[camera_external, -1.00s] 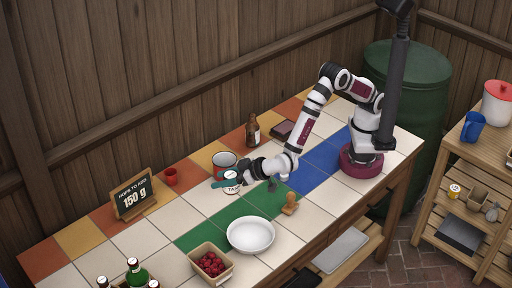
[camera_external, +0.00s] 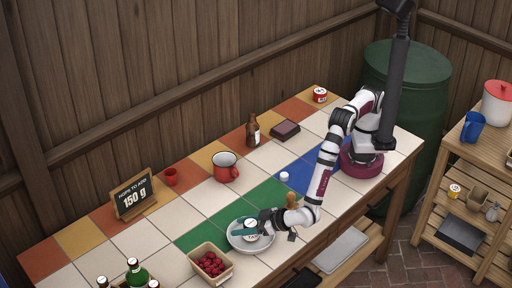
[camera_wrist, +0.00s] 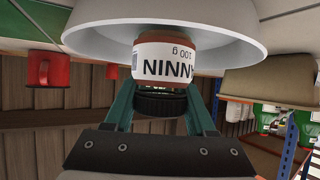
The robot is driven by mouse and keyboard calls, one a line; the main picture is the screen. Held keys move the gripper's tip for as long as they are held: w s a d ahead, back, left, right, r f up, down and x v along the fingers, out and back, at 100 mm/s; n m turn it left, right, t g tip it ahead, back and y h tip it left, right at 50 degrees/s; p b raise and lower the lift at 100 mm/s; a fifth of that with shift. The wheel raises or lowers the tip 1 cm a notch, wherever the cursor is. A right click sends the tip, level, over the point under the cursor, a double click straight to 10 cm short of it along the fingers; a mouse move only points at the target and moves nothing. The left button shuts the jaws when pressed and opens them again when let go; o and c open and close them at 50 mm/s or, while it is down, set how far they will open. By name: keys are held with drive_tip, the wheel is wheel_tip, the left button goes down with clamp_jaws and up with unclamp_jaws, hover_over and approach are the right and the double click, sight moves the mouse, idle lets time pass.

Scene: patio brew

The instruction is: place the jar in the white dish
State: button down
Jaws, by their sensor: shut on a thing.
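The jar (camera_external: 250,231), with a white label, is at the white dish (camera_external: 234,245) in the external view, within its rim. In the wrist view, which looks upside down, the jar (camera_wrist: 165,58) has a brown body, a label reading "100 g" and a dark lid. My gripper (camera_external: 257,226) is shut on the jar, with its teal fingers (camera_wrist: 160,98) on either side of the lid. The jar's base overlaps the white dish (camera_wrist: 250,42) in the wrist view. I cannot tell whether the base touches the dish's floor.
A box of red berries (camera_external: 211,264) stands close to the dish, at its lower left. A wooden stamp-like piece (camera_external: 292,201) is near my wrist.

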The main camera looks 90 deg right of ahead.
drive_tip(key=shift+c, duration=1.1)
unclamp_jaws()
drive_tip(key=shift+f, duration=0.1)
